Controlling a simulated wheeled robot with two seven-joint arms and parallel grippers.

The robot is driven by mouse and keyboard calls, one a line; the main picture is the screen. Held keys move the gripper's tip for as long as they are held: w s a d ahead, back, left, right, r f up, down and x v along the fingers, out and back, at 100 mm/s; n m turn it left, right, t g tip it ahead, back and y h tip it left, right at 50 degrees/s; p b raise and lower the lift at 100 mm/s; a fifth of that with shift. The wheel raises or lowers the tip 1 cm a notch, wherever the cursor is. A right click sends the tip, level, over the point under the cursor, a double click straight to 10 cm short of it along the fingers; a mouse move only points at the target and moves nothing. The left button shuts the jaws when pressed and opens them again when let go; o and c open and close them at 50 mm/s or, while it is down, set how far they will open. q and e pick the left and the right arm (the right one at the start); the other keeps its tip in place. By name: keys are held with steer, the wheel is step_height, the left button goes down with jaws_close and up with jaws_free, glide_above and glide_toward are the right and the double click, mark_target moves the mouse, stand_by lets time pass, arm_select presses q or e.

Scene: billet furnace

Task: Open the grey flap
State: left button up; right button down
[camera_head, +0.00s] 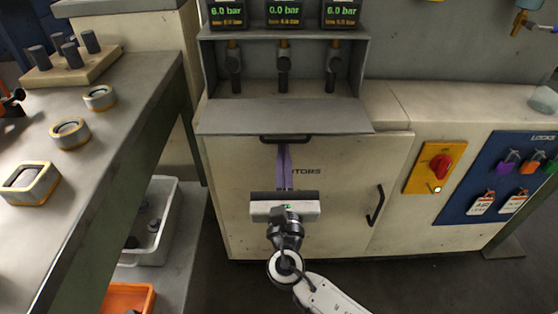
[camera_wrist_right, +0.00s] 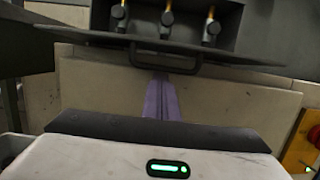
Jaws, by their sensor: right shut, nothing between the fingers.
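The grey flap (camera_head: 285,117) is folded down at the front of a grey box, sticking out toward me, and the box front is open above it. A dark bar handle (camera_head: 300,138) sits on its front edge; it also shows in the right wrist view (camera_wrist_right: 192,72). My right gripper (camera_head: 283,147) has purple fingers, shut and empty. Its fingertips (camera_wrist_right: 160,80) are close below the handle; I cannot tell whether they touch it. My left gripper is not in view.
Inside the box are several valves (camera_head: 283,65) below green pressure displays (camera_head: 284,12). The cream cabinet (camera_head: 345,205) stands under it, with a red rotary switch (camera_head: 440,165) and a blue lock board (camera_head: 490,200) to the right. A workbench (camera_head: 125,85) stands left.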

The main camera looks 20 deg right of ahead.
arm_select(q)
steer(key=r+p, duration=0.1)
steer(key=p, duration=0.1)
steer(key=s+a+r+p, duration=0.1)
steer(key=p, duration=0.2)
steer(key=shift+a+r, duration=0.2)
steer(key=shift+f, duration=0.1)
stand_by(0.5)
